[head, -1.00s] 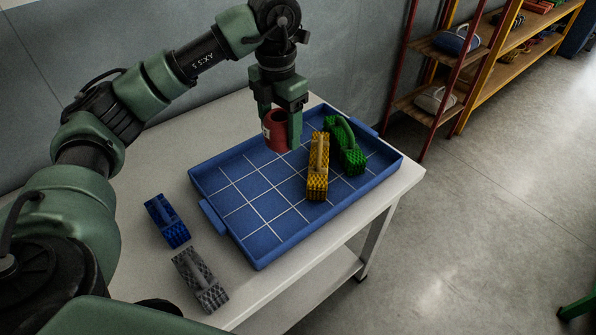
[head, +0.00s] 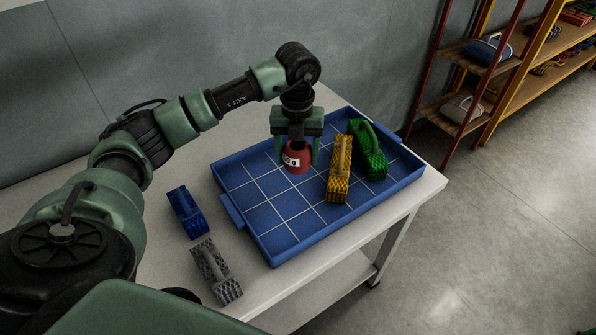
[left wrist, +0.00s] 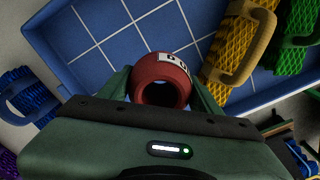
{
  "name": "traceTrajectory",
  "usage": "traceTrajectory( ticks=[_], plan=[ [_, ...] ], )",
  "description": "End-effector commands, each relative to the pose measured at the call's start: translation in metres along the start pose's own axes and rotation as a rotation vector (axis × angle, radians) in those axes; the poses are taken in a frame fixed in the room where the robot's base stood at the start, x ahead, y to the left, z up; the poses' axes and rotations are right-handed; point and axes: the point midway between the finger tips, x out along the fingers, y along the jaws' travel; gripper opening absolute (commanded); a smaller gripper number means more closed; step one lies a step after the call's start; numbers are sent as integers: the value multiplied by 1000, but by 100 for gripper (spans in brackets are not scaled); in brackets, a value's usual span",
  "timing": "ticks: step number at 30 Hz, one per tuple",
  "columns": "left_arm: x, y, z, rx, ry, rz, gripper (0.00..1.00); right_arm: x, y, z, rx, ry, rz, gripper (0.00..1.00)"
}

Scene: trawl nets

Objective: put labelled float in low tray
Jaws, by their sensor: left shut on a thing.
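The labelled float (head: 299,160) is a red, rounded piece with a white label on its side. My left gripper (head: 296,153) is shut on it and holds it over the low blue tray (head: 262,246), left of the yellow block. In the left wrist view the red float (left wrist: 163,78) sits between the two green fingers (left wrist: 162,88), with its dark round opening and part of its label showing. Whether its underside touches the tray floor, I cannot tell. My right gripper is not in view.
In the tray's right part lie a yellow textured block with a handle (head: 340,170) and a green one (head: 370,152). A blue block (head: 187,212) and a grey block (head: 216,271) lie on the white table (head: 167,262) left of the tray. Shelves (head: 470,90) stand behind right.

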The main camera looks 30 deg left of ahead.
Motion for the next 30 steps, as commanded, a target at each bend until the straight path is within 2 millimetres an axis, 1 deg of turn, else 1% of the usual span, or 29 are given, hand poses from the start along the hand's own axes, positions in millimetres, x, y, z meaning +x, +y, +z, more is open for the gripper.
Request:
traceTrajectory(
  ticks=[1, 3, 10, 16, 18, 24, 28, 29, 30],
  plan=[
    [9, 0, -1, 0, 2, 1, 21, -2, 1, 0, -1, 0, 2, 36],
    [17, 0, 0, 0, 1, 0, 21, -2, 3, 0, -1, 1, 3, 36],
    [34, -1, 0, 1, 0, -1, 21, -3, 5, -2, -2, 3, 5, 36],
    [63, 0, -1, 1, 1, 0, 21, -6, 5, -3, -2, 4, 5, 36],
    [66, 0, 0, 1, 0, -1, 21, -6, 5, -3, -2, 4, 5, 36],
    [66, -1, 0, 1, -1, -1, 21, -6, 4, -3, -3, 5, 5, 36],
    [71, -1, 0, 1, -1, -1, 21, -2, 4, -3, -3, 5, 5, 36],
    [69, -1, 0, 1, -1, -1, 72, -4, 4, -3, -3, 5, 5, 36],
    [69, 0, 0, 1, -1, -1, 83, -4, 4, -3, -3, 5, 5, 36]
  ],
)
